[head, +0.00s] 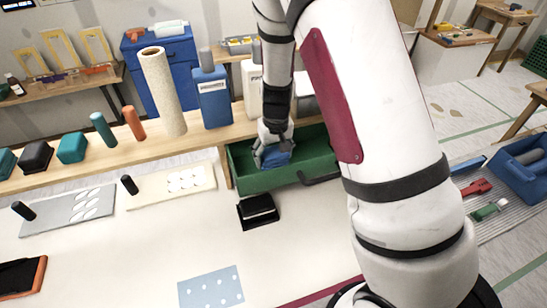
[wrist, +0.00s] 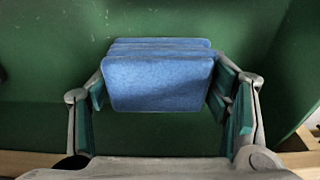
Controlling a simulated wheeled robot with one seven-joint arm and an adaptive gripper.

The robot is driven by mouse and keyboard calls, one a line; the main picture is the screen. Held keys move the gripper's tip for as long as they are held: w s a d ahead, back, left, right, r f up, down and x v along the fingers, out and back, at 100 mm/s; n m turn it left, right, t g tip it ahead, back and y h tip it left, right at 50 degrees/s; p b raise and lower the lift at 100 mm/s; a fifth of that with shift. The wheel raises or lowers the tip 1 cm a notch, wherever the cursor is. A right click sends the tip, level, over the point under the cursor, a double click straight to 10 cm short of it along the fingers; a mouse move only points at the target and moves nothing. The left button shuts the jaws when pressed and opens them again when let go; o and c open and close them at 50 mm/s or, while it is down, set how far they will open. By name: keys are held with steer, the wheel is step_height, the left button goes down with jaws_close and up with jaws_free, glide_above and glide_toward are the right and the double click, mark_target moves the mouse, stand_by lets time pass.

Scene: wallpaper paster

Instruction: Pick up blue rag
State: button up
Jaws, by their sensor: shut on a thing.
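The blue rag (wrist: 160,80) is a folded, layered block between my gripper's two fingers in the wrist view. My gripper (wrist: 160,95) is shut on it, with green pads at its left and right sides. In the head view my gripper (head: 272,150) reaches down into a green open drawer or bin (head: 238,172), and the rag (head: 277,156) shows as a blue patch at the fingers. The green floor and walls (wrist: 45,50) surround the rag in the wrist view. I cannot tell whether the rag touches the bin's floor.
A black box (head: 258,211) sits in front of the green bin. A wallpaper roll (head: 163,90), a blue bottle (head: 213,98) and a white container (head: 252,85) stand on the wooden shelf behind. A dotted blue sheet (head: 211,287) lies on the pale table, with bare surface around it.

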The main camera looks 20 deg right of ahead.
mark_target(274, 152)
step_height(274, 152, up, 16)
steer(key=shift+r, duration=0.25)
steer(key=o, duration=0.5)
steer(key=c, duration=0.6)
steer(key=shift+o, duration=0.2)
steer(key=shift+s, duration=0.1)
